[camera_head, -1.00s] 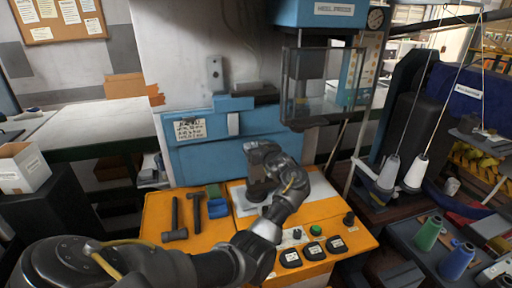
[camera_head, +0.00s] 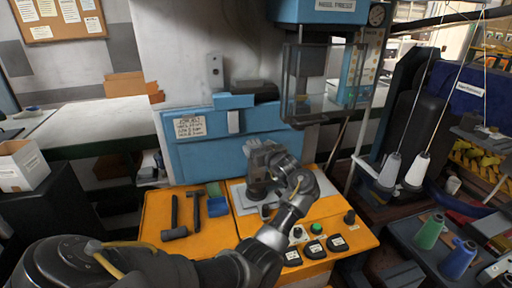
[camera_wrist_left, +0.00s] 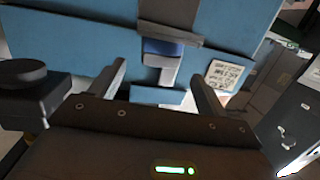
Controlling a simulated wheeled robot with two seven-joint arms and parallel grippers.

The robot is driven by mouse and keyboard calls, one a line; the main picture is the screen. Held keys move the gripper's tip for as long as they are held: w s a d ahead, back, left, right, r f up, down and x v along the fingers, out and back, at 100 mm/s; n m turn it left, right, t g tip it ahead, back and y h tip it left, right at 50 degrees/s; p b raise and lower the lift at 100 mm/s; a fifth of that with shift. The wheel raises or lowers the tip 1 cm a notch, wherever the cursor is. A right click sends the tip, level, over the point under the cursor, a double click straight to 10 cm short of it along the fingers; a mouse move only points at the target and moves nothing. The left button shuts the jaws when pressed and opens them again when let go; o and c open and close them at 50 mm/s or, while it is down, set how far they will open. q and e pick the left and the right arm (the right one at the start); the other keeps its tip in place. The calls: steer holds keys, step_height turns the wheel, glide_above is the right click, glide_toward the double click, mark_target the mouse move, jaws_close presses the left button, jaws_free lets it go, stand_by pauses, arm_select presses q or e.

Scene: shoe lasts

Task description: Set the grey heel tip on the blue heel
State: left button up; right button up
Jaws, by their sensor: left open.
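My left gripper (camera_head: 262,155) is over the orange bench, in front of the blue panel. The left wrist view shows its two fingers (camera_wrist_left: 161,88) apart, with nothing clearly held between them. Beyond the fingers is a pale grey block with a dark blue part (camera_wrist_left: 162,47) above it in that picture; I cannot tell whether this is the blue heel. I cannot pick out the grey heel tip for sure. A dark round piece (camera_head: 257,190) stands below the gripper on a pale plate (camera_head: 243,207). My right gripper is not in view.
Two hammers (camera_head: 174,232) and a small blue tray (camera_head: 217,207) lie on the bench's left half. A green button (camera_head: 316,228) and dark pads (camera_head: 290,256) are at its front right. The press guard (camera_head: 310,85) hangs above; thread cones (camera_head: 414,170) stand at right.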

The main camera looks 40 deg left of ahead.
arm_select(q)
steer(key=b+v, duration=0.1)
steer(key=v, duration=0.6)
steer(key=shift+d, duration=0.2)
steer(key=shift+s, duration=0.1)
